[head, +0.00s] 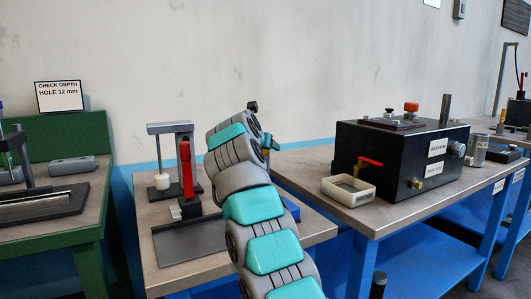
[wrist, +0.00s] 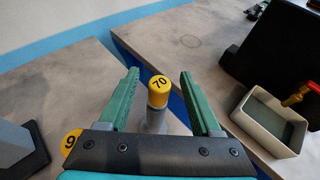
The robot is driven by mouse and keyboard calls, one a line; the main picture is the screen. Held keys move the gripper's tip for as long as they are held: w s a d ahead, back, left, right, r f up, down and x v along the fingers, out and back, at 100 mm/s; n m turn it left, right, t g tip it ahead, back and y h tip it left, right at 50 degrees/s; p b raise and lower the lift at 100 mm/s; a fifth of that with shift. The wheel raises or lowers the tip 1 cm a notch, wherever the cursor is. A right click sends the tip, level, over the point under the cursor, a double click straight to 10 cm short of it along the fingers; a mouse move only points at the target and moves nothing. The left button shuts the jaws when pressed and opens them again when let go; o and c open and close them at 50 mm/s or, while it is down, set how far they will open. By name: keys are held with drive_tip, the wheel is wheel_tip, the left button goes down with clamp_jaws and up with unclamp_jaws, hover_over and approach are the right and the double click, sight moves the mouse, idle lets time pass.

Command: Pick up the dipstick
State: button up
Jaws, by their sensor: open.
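My gripper (wrist: 160,75) is open, its two green fingers spread apart in the wrist view. Between them in the picture stands an upright grey post with a yellow cap (wrist: 160,84) marked 70; I cannot tell whether the fingers are level with it. A second yellow cap (wrist: 71,143), its number partly cut off, shows at the left behind the gripper's body. Nothing is clearly recognisable as a dipstick; a plain grey rod (head: 446,110) stands up from the black box (head: 402,153) in the head view. My arm hides most of the gripper there.
A shallow cream tray (head: 348,189) sits before the black box on the right bench; it also shows in the wrist view (wrist: 268,137). A red-handled stand (head: 186,168) is left of my arm. A gap separates the two benches in the wrist view.

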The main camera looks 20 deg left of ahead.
drive_tip(key=shift+p+x, duration=0.65)
drive_tip(key=shift+x, duration=0.8)
drive_tip(key=shift+s, duration=0.1)
clamp_jaws()
